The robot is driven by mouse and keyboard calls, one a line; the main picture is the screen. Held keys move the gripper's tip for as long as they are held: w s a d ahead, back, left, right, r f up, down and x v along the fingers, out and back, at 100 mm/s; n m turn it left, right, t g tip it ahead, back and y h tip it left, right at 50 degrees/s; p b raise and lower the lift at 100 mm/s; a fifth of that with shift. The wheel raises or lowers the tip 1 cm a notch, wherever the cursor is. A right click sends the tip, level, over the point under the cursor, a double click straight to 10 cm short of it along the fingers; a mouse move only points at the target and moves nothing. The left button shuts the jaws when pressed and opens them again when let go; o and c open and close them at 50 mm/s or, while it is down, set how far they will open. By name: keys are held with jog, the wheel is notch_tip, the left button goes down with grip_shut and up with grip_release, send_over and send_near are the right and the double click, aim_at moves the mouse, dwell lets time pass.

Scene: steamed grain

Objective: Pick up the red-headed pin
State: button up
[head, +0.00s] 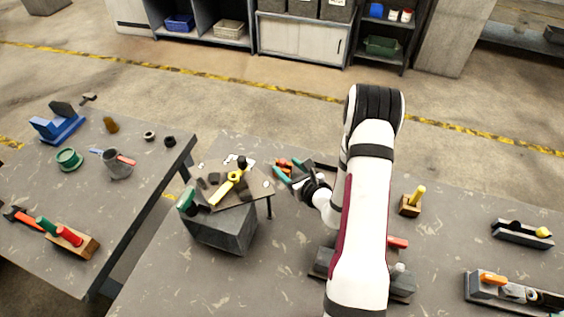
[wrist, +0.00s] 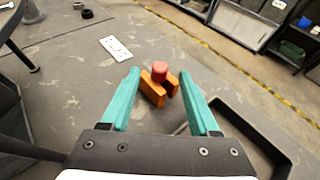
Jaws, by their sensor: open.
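The red-headed pin (wrist: 160,68) stands upright in an orange holder (wrist: 152,92) on the grey table, seen in the wrist view. Its red round head shows above the holder; the lower part is hidden. My gripper (wrist: 160,74) is open, with its two teal fingers on either side of the pin in the picture and nothing held. I cannot tell how far the fingertips are from the pin. In the head view my gripper (head: 288,171) is beside the orange holder (head: 284,163), and the pin itself is not clear there.
A black-edged tray (wrist: 222,108) lies to the right of the holder. A white plate with holes (wrist: 116,48) lies to the left. In the head view a grey block with a tilted board (head: 222,232) stands left of my gripper, and a yellow peg in a wooden base (head: 411,203) stands right of my arm.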

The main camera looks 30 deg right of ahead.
jog(key=shift+w+f, duration=0.15)
jog(key=shift+w, duration=0.25)
grip_shut()
